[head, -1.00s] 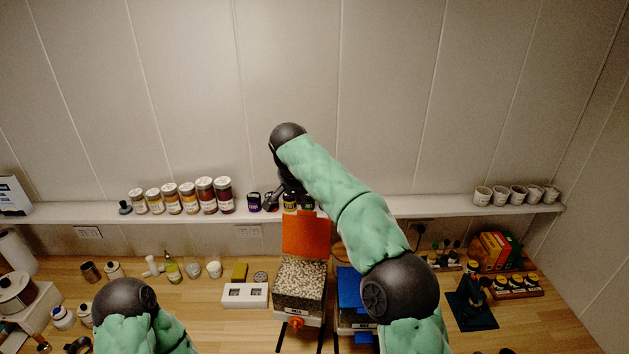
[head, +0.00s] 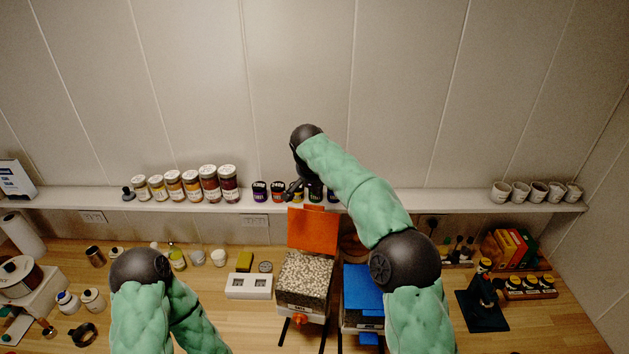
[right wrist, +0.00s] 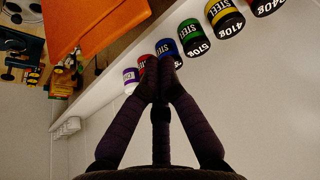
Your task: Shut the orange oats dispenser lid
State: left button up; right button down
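The orange lid (head: 313,232) of the oats dispenser (head: 304,280) stands open, raised at the back of the clear bin. Pale oats show in the open top. In the right wrist view the orange lid (right wrist: 100,22) fills the upper left. My right gripper (head: 290,190) is at the wall shelf, behind and above the lid's top edge, apart from the lid as far as I can see. In the right wrist view its dark fingers (right wrist: 158,90) meet at the tips, with nothing visible between them. My left gripper is outside the views; only the left arm shows.
A blue-lidded dispenser (head: 362,290) stands right of the oats. Small coloured weight-marked pots (right wrist: 193,38) line the shelf (head: 420,205) close to my right fingers. Spice jars (head: 191,187) stand on the shelf's left. A white two-window block (head: 249,286) is left of the oats.

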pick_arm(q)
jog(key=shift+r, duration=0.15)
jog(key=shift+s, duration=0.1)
pick_arm(e)
jog(key=shift+s+a+f, duration=0.15)
jog(key=shift+s+a, duration=0.05)
jog(key=shift+s, duration=0.65)
jog(key=shift+s+a+f, duration=0.1)
jog(key=shift+s+a, duration=0.1)
jog(key=shift+s, duration=0.6)
